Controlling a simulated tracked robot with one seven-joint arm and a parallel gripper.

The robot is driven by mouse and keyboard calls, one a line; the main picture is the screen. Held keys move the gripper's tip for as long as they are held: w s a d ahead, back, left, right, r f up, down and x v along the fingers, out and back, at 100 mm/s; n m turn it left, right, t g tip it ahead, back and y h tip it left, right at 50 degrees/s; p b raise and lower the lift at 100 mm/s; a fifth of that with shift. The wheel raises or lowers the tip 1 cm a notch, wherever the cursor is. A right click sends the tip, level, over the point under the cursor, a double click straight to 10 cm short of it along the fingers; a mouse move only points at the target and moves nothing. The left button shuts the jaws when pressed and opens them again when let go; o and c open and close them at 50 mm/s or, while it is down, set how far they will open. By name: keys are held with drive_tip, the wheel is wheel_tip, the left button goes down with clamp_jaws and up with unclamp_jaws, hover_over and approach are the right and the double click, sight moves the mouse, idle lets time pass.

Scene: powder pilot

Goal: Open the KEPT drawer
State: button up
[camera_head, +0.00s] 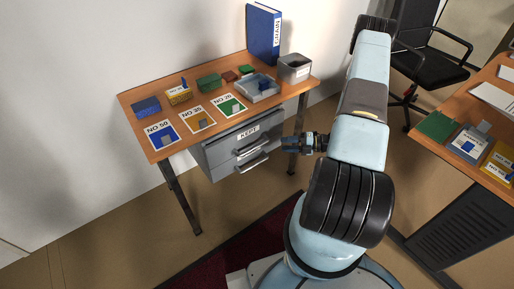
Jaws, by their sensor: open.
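The grey drawer unit hangs under the wooden desk. Its upper drawer (246,137) carries a white KEPT label (248,132) and a bar handle (251,149). The upper drawer looks closed. A lower drawer (238,170) with its own bar handle (252,162) sits below it. My gripper (287,145) is dark, open and empty. It is to the right of the drawer handles in the picture, near the desk's right front leg. The small view does not show its exact distance from the handles, and I see no contact.
The desk (136,100) bears NO 50, NO 35 and NO 20 cards, several small boxes, a clear tray (262,96), a metal tin (295,68) and a blue binder (263,34). A chair (425,65) and second desk (480,81) stand right. Floor before the drawers is clear.

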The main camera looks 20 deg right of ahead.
sight(258, 147)
drive_tip(key=shift+m+t, duration=0.3)
drive_tip(key=shift+m, duration=0.2)
drive_tip(key=x, duration=0.4)
drive_tip(key=f+x, duration=0.1)
drive_tip(key=x, duration=0.8)
drive_tip(key=shift+a+f, duration=0.2)
drive_tip(key=shift+f, duration=0.15)
drive_tip(key=shift+c, duration=0.3)
clamp_jaws()
